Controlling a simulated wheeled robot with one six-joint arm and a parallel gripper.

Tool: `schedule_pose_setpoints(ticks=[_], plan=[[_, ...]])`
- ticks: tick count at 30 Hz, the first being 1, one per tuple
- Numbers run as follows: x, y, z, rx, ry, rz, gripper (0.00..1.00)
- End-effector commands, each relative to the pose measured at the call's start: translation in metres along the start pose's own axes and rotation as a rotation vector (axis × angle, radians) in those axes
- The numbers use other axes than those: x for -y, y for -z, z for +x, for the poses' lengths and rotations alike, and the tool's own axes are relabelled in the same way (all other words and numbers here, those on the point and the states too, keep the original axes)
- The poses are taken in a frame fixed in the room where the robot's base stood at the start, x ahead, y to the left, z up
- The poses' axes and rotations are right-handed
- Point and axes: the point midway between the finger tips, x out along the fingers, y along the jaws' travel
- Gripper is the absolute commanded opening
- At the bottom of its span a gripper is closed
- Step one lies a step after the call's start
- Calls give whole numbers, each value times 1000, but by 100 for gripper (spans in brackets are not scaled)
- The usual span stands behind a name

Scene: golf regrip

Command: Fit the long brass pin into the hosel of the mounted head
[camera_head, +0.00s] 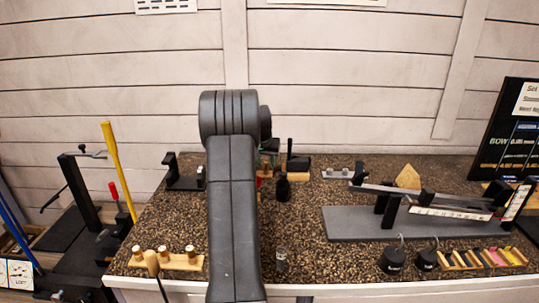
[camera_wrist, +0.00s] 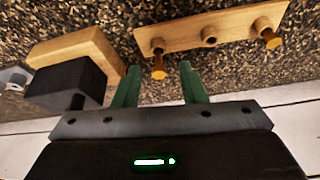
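In the wrist view my gripper (camera_wrist: 157,80) has two green fingers spread apart with nothing between them. A brass pin (camera_wrist: 159,68) stands in a pale wooden rack (camera_wrist: 185,34) just beyond the fingertips, roughly in line with the gap. A second brass pin (camera_wrist: 269,39) stands at the rack's right end; which is longer I cannot tell. At left, a black block (camera_wrist: 66,84) with a dark round stub sits against a wooden block (camera_wrist: 85,47). I cannot tell whether this is the mounted head, and no hosel opening shows clearly. In the head view my arm hides most of the gripper.
In the head view, a wooden rack with pegs (camera_head: 180,262) stands at the bench's front left. A grey plate with a black stand (camera_head: 350,228) fills the right. Black weights (camera_head: 393,262) stand at the front edge.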

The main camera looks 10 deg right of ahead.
Motion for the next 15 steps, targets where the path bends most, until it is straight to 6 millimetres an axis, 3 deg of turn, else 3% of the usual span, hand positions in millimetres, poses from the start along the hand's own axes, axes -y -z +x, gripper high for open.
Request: schedule_pose_setpoints(ticks=[6,15], plan=[[0,0,15,0,0,0,38],[0,0,17,0,0,0,36]])
